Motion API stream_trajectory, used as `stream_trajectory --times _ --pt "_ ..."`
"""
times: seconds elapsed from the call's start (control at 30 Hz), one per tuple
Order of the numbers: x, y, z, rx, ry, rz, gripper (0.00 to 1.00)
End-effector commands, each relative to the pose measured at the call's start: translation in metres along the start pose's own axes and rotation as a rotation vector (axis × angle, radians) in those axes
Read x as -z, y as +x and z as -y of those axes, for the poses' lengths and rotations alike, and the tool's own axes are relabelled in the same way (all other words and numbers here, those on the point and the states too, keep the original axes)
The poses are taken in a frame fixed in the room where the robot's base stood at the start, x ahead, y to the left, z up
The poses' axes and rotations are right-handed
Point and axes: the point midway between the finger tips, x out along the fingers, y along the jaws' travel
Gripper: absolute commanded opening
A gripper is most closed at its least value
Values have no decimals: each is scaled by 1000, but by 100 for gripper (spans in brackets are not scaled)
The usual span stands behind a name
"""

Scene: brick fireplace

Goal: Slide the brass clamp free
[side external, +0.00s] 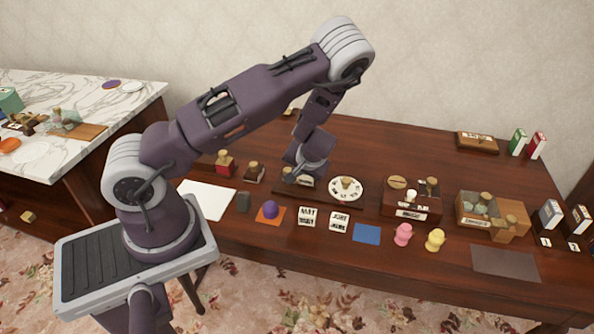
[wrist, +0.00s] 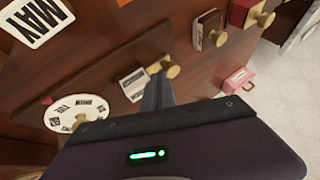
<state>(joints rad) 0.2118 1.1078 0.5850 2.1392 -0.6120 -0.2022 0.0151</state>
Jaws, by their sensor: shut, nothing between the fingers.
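Several brass fittings are in view, and I cannot tell for certain which one is the brass clamp. In the wrist view, a round brass piece (wrist: 172,71) sits at the end of a small white-labelled block (wrist: 134,84). My gripper (wrist: 158,88) is shut and empty, its dark fingers pointing at the gap between block and brass piece; contact cannot be told. In the side view, my gripper (side external: 291,178) is low over the dark table beside that block (side external: 305,180). A white lettered dial (side external: 346,189) with a brass knob lies just right; it also shows in the wrist view (wrist: 80,113).
A red block (side external: 226,164) and a dark block (side external: 254,173), both brass-knobbed, stand to the left. A wooden box (side external: 411,210) and an open tray (side external: 465,221) stand to the right. Cards and small figures line the front edge. The table's back middle is clear.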

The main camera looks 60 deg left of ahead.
Motion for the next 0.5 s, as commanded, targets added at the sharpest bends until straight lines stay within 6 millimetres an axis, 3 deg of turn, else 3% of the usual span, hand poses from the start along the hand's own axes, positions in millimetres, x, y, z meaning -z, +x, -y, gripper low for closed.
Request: stream_trajectory --times 0.37,0.5 --pt "0 2 1 0 -1 1 0" --pt "-4 8 14 3 -3 4 0"
